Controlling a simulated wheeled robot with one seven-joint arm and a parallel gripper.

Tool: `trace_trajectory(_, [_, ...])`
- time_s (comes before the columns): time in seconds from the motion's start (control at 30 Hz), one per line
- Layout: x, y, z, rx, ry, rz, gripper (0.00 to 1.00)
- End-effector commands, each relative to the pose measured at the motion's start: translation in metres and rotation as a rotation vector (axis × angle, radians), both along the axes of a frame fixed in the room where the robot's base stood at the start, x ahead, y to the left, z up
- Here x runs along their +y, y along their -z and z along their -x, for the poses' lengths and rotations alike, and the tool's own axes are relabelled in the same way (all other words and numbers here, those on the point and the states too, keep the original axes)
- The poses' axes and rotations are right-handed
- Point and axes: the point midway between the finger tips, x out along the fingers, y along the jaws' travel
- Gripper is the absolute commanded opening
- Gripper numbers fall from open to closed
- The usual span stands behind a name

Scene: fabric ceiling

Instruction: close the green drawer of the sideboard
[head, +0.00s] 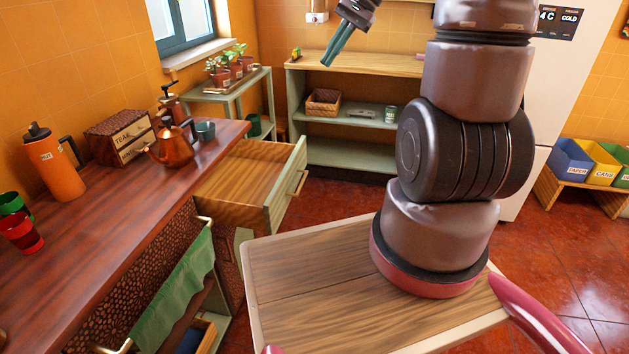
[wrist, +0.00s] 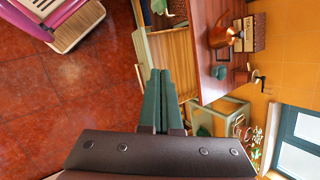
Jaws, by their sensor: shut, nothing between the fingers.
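The green drawer (head: 287,188) of the sideboard stands pulled well out under the dark red wooden top. Its wooden inside looks empty, and a pale bar handle (head: 299,182) is on its front. The drawer (wrist: 143,54) also shows in the wrist view, beyond and beside my fingertips. My gripper (head: 327,64) is up in the air past the drawer in the head view, with its green fingers together and nothing between them. The fingers (wrist: 158,72) also look closed in the wrist view, and they hide part of the drawer. I see no contact with the drawer.
The sideboard top (head: 110,215) carries a copper kettle (head: 171,145), an orange flask (head: 52,165), a tea box and cups. A green towel (head: 175,285) hangs on its front. A shelf unit (head: 350,150) stands behind. Red floor beyond the drawer front is clear.

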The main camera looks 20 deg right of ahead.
Motion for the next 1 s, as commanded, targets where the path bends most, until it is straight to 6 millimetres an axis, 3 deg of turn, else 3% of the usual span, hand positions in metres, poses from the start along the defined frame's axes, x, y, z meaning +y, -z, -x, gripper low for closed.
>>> trace_trajectory(0.2, [-0.020, 0.058, -0.042, 0.148, 0.094, -0.173, 0.00])
trace_trajectory(0.5, [-0.052, 0.149, -0.084, 0.304, 0.245, -0.424, 0.00])
trace_trajectory(0.8, [-0.086, 0.255, -0.104, 0.419, 0.423, -0.689, 0.00])
trace_trajectory(1.0, [-0.106, 0.332, -0.102, 0.472, 0.560, -0.867, 0.00])
